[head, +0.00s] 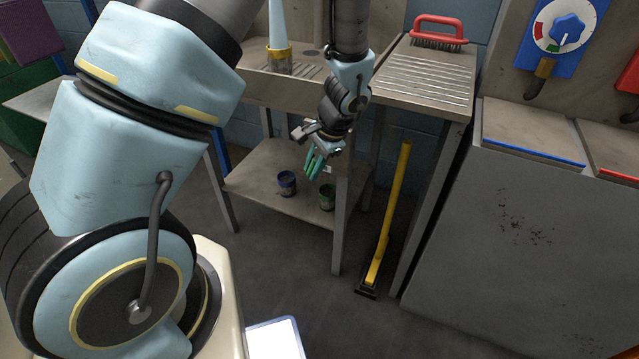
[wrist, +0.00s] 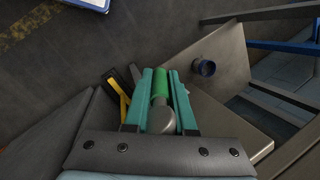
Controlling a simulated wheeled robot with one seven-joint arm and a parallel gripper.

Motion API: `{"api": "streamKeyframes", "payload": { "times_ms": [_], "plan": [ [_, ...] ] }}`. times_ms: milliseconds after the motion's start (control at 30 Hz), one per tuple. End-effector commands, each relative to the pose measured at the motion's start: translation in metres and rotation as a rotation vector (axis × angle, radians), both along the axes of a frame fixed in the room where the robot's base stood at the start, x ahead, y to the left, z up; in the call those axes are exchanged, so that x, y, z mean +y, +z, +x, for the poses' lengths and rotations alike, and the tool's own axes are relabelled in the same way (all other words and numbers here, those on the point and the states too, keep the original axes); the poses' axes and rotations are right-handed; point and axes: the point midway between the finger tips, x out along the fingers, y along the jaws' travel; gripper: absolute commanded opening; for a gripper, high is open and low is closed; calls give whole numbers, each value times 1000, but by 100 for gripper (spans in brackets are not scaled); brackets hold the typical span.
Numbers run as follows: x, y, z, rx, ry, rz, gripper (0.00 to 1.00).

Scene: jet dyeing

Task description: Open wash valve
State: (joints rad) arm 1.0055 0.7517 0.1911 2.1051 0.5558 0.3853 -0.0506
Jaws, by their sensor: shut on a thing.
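My gripper (head: 316,164) points down beside the sink bench's front leg. In the wrist view its two teal fingers (wrist: 162,95) are closed around a green sleeve (wrist: 160,82) with a rounded grey part (wrist: 161,121) behind it. This looks like a lever handle, probably the wash valve's; the fingers and wrist hide the rest of it. The head view does not show clearly what is between the fingers.
A blue can (head: 287,183) and a green can (head: 327,197) stand on the lower shelf (head: 258,172). A yellow-handled tool (head: 390,215) leans at the right. A red brush (head: 438,30) lies on the ribbed board. A blue dial (head: 568,29) is on the right panel.

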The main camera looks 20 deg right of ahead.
Motion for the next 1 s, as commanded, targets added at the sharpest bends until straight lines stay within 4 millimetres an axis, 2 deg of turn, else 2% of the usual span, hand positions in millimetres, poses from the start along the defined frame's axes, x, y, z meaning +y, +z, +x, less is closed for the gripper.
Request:
{"api": "streamKeyframes", "payload": {
  "times_ms": [33,167,1000],
  "plan": [
    [-1,-5,2,-34,-9,33,0],
    [3,-1,7,-117,-9,124,0],
    [26,39,28,-653,-4,701,0]
  ]
}}
